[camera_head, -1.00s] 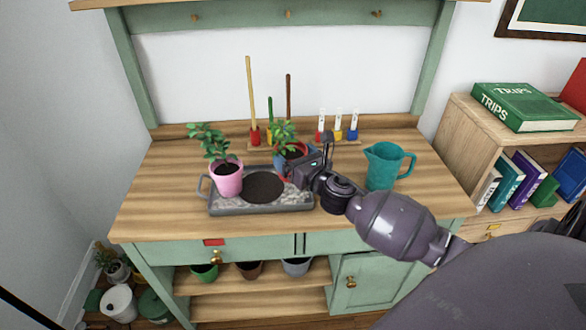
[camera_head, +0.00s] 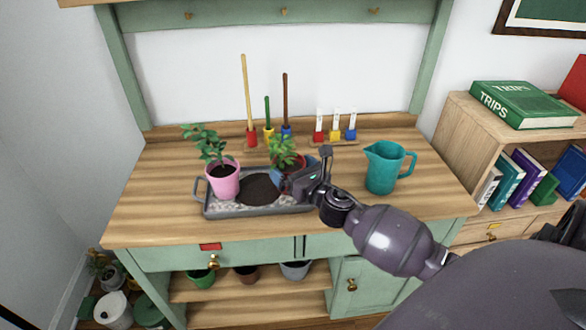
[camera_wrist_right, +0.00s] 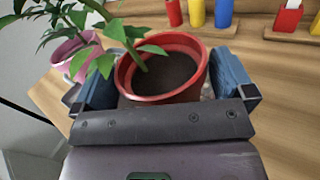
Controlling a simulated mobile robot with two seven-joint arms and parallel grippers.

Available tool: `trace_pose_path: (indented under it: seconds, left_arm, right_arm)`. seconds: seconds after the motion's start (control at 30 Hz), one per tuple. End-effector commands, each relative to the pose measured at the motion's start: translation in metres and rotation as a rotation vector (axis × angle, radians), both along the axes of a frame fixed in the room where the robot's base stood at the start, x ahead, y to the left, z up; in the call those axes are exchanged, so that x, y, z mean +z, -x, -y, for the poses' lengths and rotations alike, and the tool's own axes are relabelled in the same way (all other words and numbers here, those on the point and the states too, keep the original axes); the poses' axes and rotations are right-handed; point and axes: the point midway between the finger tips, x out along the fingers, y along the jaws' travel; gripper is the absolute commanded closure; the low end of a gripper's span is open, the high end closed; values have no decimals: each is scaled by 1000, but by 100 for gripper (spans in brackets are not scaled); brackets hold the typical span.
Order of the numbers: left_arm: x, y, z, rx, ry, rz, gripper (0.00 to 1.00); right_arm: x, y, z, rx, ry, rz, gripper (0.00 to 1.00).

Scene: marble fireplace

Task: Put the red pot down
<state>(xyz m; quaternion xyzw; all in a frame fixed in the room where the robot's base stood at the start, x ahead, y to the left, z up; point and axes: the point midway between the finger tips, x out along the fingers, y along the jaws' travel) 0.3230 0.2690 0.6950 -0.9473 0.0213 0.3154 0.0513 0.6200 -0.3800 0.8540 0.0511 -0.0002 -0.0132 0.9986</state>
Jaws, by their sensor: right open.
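The red pot (camera_head: 298,161) holds a leafy green plant and stands upright at the back right of the grey tray (camera_head: 213,212). The arm partly hides its base, so I cannot tell exactly what it rests on. In the right wrist view the red pot (camera_wrist_right: 131,92) is between the two blue finger pads, with a gap on each side. My right gripper (camera_head: 283,176) is open around the pot. My left gripper is not in view.
A pink pot (camera_head: 224,184) with a plant stands on the tray's left, beside a dark soil patch (camera_head: 258,189). A teal pitcher (camera_head: 383,168) stands to the right. Coloured tool holders (camera_head: 269,134) line the back. The table front (camera_head: 150,220) is clear.

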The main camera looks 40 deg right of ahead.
Motion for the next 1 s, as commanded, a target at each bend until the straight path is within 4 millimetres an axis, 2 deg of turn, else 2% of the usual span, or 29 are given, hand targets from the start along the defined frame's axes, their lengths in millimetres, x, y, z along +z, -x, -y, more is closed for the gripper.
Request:
trace_pose_path:
  seconds: [0.17,0.7,1.0]
  left_arm:
    - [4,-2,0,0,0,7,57]
    - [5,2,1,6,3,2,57]
    - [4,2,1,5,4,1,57]
  right_arm:
    - [3,7,0,0,0,-1,0]
    - [2,93,-2,-1,0,-2,0]
    - [3,118,-3,-1,0,0,0]
